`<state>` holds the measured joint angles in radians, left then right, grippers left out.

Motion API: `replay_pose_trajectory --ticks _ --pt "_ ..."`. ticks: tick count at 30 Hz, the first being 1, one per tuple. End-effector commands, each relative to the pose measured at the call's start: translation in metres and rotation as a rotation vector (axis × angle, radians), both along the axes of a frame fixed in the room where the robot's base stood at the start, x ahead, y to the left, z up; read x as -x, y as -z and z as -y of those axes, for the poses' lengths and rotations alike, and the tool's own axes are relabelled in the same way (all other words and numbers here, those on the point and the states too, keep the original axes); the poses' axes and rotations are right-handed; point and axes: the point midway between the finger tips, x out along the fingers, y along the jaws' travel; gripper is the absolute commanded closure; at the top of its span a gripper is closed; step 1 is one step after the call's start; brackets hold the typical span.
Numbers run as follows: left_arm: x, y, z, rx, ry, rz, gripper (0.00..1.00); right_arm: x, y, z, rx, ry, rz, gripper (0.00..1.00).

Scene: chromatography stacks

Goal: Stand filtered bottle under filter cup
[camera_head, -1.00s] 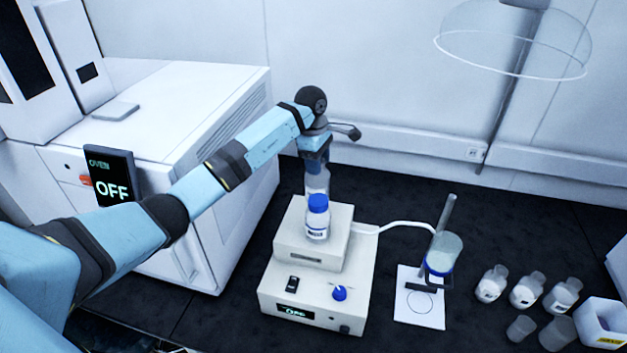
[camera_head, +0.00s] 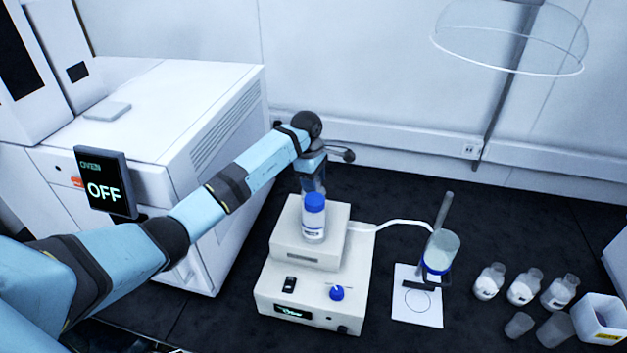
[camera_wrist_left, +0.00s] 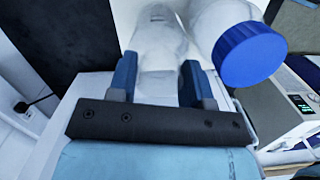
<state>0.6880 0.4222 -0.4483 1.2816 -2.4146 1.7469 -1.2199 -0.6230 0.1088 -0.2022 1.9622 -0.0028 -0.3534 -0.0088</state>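My left gripper (camera_head: 313,184) is low behind a blue-capped bottle (camera_head: 314,225) that stands on the upper step of a white bench unit (camera_head: 300,257). In the left wrist view the gripper's two blue fingers (camera_wrist_left: 158,82) sit either side of the neck of a clear bottle (camera_wrist_left: 157,38), apparently shut on it. The blue-capped bottle (camera_wrist_left: 248,55) is close beside it there. In the head view the clear bottle is hidden, so whether its base touches anything cannot be told. The filter cup (camera_head: 441,249), with a blue band, is held on a stand above a circle-marked white sheet (camera_head: 417,312). My right gripper is out of view.
Several open clear bottles (camera_head: 524,287) and small cups (camera_head: 519,325) stand at the right beside a white box (camera_head: 602,318). A white tube (camera_head: 395,223) runs from the unit to the cup stand. The oven (camera_head: 160,120) stands left. The marked sheet is bare.

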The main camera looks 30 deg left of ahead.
Motion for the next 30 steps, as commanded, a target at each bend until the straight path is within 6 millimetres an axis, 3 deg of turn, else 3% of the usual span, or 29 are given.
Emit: replay_pose_trajectory --ticks 1,3,14,24,27,30 --pt "0.000 0.000 0.000 0.000 0.000 -0.001 0.43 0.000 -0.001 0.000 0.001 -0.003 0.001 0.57" --pt "0.000 0.000 0.000 0.000 0.000 -0.001 0.31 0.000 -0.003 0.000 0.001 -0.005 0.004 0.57" --pt "0.000 -0.008 0.000 0.002 0.001 0.000 0.31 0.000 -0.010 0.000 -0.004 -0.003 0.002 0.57" --pt "0.000 -0.060 -0.008 -0.001 0.001 0.002 0.31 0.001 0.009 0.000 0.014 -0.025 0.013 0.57" --pt "0.000 -0.072 -0.009 0.000 0.001 0.002 0.31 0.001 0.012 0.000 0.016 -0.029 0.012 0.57" --pt "0.004 -0.071 0.001 0.034 0.004 0.004 0.31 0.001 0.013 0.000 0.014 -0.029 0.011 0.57"
